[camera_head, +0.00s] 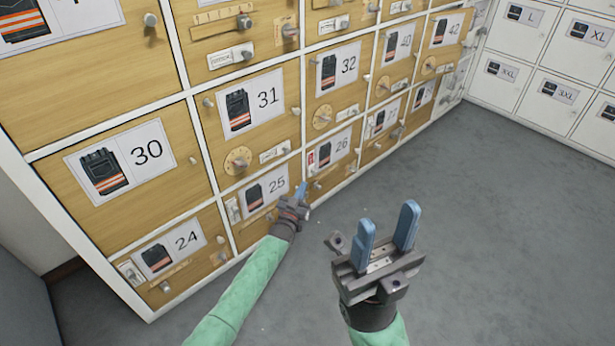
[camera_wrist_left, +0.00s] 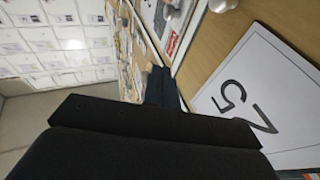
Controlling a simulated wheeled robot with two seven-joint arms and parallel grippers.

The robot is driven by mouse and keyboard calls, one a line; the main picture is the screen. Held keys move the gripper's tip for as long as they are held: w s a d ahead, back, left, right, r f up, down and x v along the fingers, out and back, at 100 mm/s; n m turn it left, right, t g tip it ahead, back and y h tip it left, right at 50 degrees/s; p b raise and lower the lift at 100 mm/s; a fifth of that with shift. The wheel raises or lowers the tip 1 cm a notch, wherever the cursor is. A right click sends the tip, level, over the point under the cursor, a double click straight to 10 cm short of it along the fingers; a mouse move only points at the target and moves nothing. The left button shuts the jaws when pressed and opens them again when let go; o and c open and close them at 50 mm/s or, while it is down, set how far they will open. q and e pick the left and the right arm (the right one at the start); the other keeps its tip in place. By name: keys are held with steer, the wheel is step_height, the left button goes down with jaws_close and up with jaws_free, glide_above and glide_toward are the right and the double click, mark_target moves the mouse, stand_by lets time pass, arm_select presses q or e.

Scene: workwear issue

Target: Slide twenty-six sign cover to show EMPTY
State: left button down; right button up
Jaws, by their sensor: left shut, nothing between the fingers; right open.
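Locker door 26 (camera_head: 318,185) is in the bottom row, with a black vest picture and the number 26 on its label (camera_head: 335,148). Its small upright sign (camera_head: 311,161), at the label's left edge, shows red and white. In the left wrist view a red and white sign (camera_wrist_left: 172,44) shows past the fingers; its wording is too small to read. My left gripper (camera_head: 301,189) is shut and empty, its blue fingertips just below the sign, by the border of doors 25 and 26. I cannot tell whether they touch anything. My right gripper (camera_head: 388,218) is open and empty over the floor.
Door 25's label (camera_head: 265,192) lies just left of my left gripper and fills the right of its wrist view (camera_wrist_left: 262,105). Knobs, dials and slide plates stick out from nearby doors. White lockers (camera_head: 545,60) stand at the back right. The grey floor (camera_head: 500,220) is clear.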

arm_select(q)
steer(key=shift+p+v, duration=0.3)
steer(key=shift+v, duration=1.35)
